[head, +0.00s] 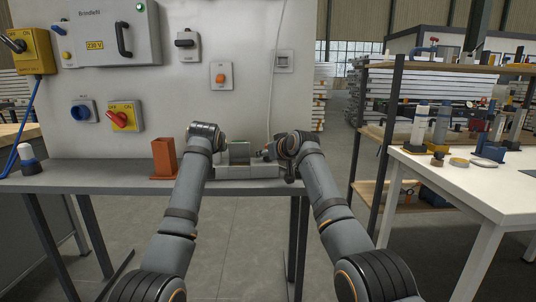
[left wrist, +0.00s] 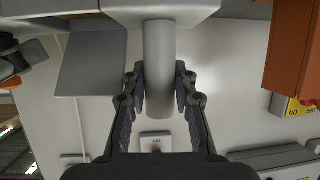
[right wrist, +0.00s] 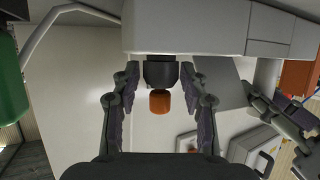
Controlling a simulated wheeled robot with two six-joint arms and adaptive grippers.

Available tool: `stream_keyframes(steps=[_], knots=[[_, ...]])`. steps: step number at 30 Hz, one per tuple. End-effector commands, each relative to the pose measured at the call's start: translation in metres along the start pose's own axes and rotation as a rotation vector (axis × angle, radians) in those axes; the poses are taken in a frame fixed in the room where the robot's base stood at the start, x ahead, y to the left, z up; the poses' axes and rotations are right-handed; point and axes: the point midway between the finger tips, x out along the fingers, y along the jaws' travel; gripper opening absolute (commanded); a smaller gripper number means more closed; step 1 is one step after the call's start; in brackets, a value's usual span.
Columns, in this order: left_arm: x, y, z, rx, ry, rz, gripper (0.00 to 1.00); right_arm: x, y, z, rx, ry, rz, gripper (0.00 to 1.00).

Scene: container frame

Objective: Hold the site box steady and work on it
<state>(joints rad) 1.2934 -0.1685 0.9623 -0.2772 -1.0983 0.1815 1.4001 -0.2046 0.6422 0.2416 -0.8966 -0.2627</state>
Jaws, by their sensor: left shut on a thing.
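The pale grey site box (head: 248,171) sits on the bench, with a grey panel (head: 239,153) standing up on it. My left gripper (left wrist: 160,100) is shut on a grey cylindrical handle (left wrist: 158,60) that sticks out from the box (left wrist: 110,5). My right gripper (right wrist: 158,100) is open, its fingers on either side of a black stub with an orange tip (right wrist: 159,101) on the box's other side. Small gaps show between the fingers and the stub. In the head view my wrists hide both fingertips and parts of the box.
An orange-brown block (head: 164,158) stands on the bench (head: 110,178) left of my left wrist. A wall panel with switches (head: 185,40) rises behind. A green object (right wrist: 10,85) shows at the right wrist view's left edge. A white table (head: 480,185) with parts stands right.

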Motion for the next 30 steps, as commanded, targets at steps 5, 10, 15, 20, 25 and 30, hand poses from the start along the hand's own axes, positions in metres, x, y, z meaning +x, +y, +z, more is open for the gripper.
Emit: stream_keyframes(steps=[5, 10, 15, 20, 25, 30], knots=[[-0.001, 0.0002, -0.002, -0.001, 0.004, 0.001, 0.0, -0.0001, 0.0002, 0.0, 0.0, 0.0, 0.0, 0.15], [-0.001, 0.0001, -0.002, -0.001, 0.004, 0.001, 0.0, -0.0001, 0.0002, 0.0, 0.001, 0.0, 0.002, 0.0], [-0.001, 0.0, -0.002, -0.001, 0.004, 0.001, 0.0, 0.0009, -0.0016, 0.0007, 0.029, -0.005, 0.075, 0.0], [-0.001, -0.0001, -0.0022, -0.001, 0.005, 0.0, 0.0, 0.0008, -0.0012, 0.0008, 0.077, -0.005, 0.187, 0.0], [-0.0011, -0.0001, -0.0023, -0.001, 0.005, 0.0, 0.0, 0.0002, -0.0002, 0.0005, 0.103, -0.002, 0.25, 0.0], [-0.0011, -0.0001, -0.0023, -0.002, 0.005, 0.0, 0.0, 0.0001, 0.0004, 0.0004, 0.105, -0.001, 0.254, 0.0]])
